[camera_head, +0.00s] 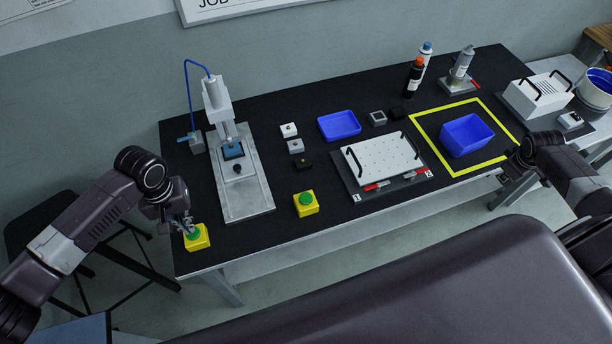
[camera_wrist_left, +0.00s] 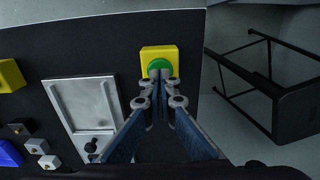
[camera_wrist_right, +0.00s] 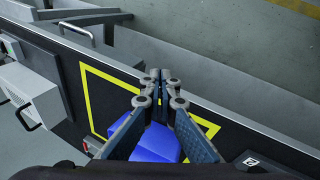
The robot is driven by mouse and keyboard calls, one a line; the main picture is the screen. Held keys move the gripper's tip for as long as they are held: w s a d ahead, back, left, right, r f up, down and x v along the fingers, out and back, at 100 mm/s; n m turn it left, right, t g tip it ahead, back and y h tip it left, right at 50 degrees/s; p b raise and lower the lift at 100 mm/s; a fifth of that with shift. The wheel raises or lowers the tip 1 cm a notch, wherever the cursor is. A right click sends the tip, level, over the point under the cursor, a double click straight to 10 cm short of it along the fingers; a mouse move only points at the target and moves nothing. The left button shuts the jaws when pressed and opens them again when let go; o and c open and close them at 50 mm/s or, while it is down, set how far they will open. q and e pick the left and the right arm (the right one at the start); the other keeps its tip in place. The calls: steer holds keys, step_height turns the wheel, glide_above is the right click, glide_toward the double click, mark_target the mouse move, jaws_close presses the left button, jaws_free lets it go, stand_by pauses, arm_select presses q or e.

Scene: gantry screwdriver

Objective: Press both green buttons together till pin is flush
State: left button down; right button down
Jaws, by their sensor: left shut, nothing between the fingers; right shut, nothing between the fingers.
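Two yellow boxes with green buttons stand on the black table. The left button box (camera_head: 197,237) is at the table's front left corner, and the right button box (camera_head: 306,203) is right of the press. My left gripper (camera_head: 188,226) is shut and empty, its tips over the left green button (camera_wrist_left: 160,66); I cannot tell whether they touch it. The press (camera_head: 219,103) stands on a grey plate with a blue block (camera_head: 232,151) under its ram. The pin is too small to make out. My right gripper (camera_wrist_right: 158,76) is shut and empty, near the table's front right, far from the right button.
A blue bin (camera_head: 467,135) stands inside a yellow taped square (camera_head: 428,118). A white perforated plate (camera_head: 382,160), a blue tray (camera_head: 339,125) and several small blocks lie mid-table. Bottles (camera_head: 414,76) stand at the back. The table around the right button is clear.

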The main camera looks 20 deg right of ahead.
steer(key=w+a+r+y, duration=0.1)
steer(key=w+a+r, duration=0.2)
steer(key=w+r, duration=0.4)
steer(key=w+a+y, duration=0.1)
steer(key=w+a, duration=0.1)
steer(key=a, duration=0.8)
steer(key=w+a+f+m+y, duration=0.1)
steer(key=w+a+y, duration=0.1)
steer(key=a, duration=0.8)
steer(key=w+a+g+y, duration=0.1)
steer(key=w+a, duration=0.2)
steer(key=a, duration=0.6)
steer(key=shift+w+a+f, duration=0.1)
steer(key=shift+a+f, duration=0.3)
steer(key=w+a+r+g, duration=0.1)
steer(key=a+r, duration=0.1)
steer(key=a, duration=1.3)
steer(key=m, duration=0.1)
glide_toward(306, 198)
steer(key=shift+a+f+h, duration=0.3)
steer(key=shift+a+h, duration=0.1)
step_height(306, 198, down, 5)
steer(key=shift+r, duration=0.1)
